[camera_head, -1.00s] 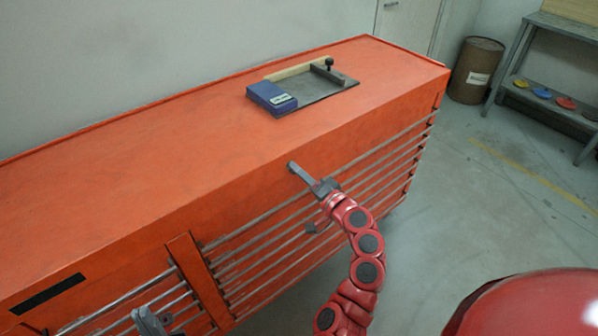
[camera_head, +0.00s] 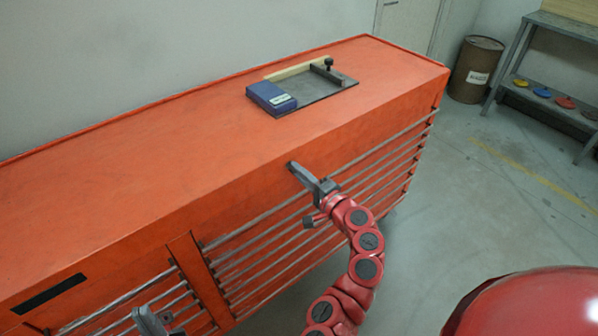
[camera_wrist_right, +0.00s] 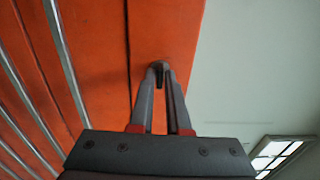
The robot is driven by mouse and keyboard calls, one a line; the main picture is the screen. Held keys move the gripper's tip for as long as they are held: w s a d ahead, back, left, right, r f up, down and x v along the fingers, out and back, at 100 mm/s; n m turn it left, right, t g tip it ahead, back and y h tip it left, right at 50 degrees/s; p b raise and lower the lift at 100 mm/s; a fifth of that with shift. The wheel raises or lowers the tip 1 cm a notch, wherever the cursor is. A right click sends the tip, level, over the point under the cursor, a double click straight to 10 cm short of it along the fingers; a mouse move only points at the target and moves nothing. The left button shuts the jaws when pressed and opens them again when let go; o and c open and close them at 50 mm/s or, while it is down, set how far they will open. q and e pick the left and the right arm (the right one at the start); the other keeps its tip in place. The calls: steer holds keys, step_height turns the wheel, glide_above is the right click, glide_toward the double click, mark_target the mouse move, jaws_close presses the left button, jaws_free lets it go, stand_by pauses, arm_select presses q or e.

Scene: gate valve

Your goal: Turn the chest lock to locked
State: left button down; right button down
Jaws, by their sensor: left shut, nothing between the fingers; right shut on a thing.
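The orange chest (camera_head: 150,170) fills the left and middle of the head view, and its front shows in the right wrist view (camera_wrist_right: 100,60). My right gripper (camera_head: 294,166) is at the chest's upper front edge. In the right wrist view its fingers (camera_wrist_right: 160,72) are closed around a small dark piece (camera_wrist_right: 160,66) at the chest face, apparently the lock's knob or key. The fingers largely hide it, so I cannot tell its turn angle. My left gripper (camera_head: 146,318) is at the bottom left, in front of the drawers, shut and empty, partly cut off by the frame.
A blue box (camera_head: 271,97) and a dark metal plate (camera_head: 325,90) lie on the chest top. Metal drawer rails (camera_head: 330,185) line its front. A brown barrel (camera_head: 476,70) and a shelf (camera_head: 550,95) stand at the right. The floor between is clear.

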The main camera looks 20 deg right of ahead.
steer(key=shift+f, duration=0.1)
steer(key=c, duration=1)
jaws_free()
steer(key=shift+o, duration=0.2)
steer(key=b+v, duration=0.2)
steer(key=v, duration=1.5)
steer(key=shift+s, duration=0.25)
steer(key=shift+w+d, duration=0.1)
